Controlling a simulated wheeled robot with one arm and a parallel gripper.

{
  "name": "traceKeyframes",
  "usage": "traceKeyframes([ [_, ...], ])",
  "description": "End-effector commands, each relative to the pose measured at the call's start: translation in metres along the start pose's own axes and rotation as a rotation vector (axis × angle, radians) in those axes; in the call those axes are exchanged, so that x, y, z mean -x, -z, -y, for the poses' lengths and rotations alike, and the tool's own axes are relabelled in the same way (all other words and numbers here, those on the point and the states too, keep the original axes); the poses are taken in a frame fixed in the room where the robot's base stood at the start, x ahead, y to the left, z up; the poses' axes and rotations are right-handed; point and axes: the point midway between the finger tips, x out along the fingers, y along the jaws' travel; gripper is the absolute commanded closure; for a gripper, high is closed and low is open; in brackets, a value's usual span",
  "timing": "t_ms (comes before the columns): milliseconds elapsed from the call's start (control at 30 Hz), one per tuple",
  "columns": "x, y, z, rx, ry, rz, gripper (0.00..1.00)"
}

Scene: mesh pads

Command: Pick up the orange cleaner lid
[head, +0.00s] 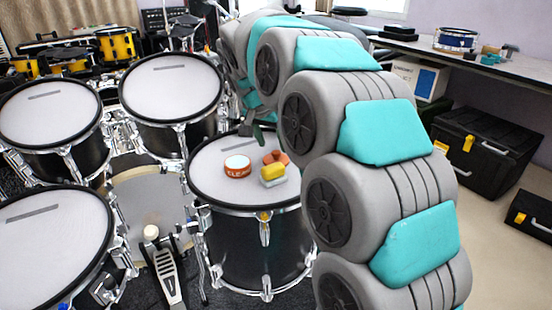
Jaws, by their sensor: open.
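A round orange tin (238,170) with a pale top and the letters "CLEA" on its side sits on the white head of the floor drum (212,192). Just right of it lies a small orange-brown piece (275,157), whose exact shape is hard to tell. A yellow and grey block (273,175) lies in front of that piece. My gripper (253,133) shows small and dark above the drum's far edge, behind these things. It is open and looks empty, and is partly hidden by my arm.
Other drums stand close on the left, including one drum (172,85) behind and another (45,245) in front. A pedal (165,270) is at the floor drum's left. Black cases (480,150) and a long table (480,60) are at the right. The drum head's left part is bare.

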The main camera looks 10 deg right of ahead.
Motion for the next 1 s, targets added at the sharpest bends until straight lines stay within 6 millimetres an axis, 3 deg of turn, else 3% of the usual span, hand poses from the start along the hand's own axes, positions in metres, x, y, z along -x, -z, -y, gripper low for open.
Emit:
traceKeyframes([
  [200, -0.031, 0.002, -0.001, 0.000, 0.000, 0.001, 0.34],
  [467, -0.036, 0.003, -0.001, 0.000, 0.000, 0.000, 0.34],
  [1000, -0.036, 0.002, -0.001, 0.000, 0.000, 0.000, 0.94],
])
